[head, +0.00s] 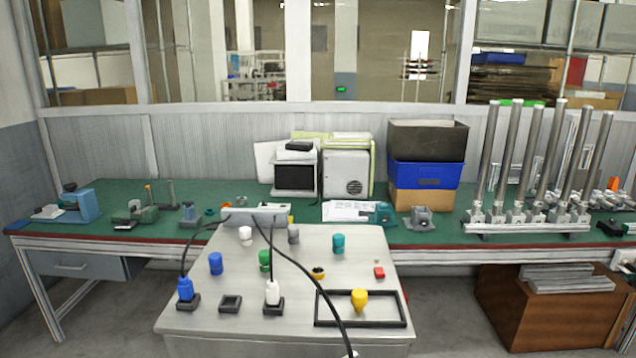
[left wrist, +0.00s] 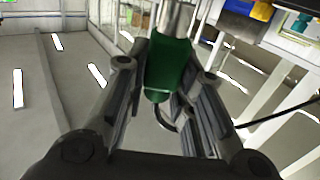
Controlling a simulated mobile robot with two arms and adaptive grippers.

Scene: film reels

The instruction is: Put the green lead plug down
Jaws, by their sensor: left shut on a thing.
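The green lead plug (left wrist: 168,68) shows in the left wrist view between the two fingers of my left gripper (left wrist: 165,95), which is shut on it. A grey metallic part shows at its top end, and a dark cable curves near its lower end. In the head view neither gripper shows. A black lead (head: 315,268) runs from the grey block (head: 255,217) on the table down past the bottom edge, where a small pale piece just shows. A blue plug (head: 185,288) and a white plug (head: 272,291) stand upright in black square holders. A similar holder (head: 231,303) between them is empty.
The grey table (head: 200,340) also bears a blue piece (head: 216,263), a green piece (head: 265,260), a teal piece (head: 338,243), a red block (head: 379,272) and a black frame (head: 400,310) with a yellow piece (head: 359,299) inside. A green workbench (head: 150,225) stands behind.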

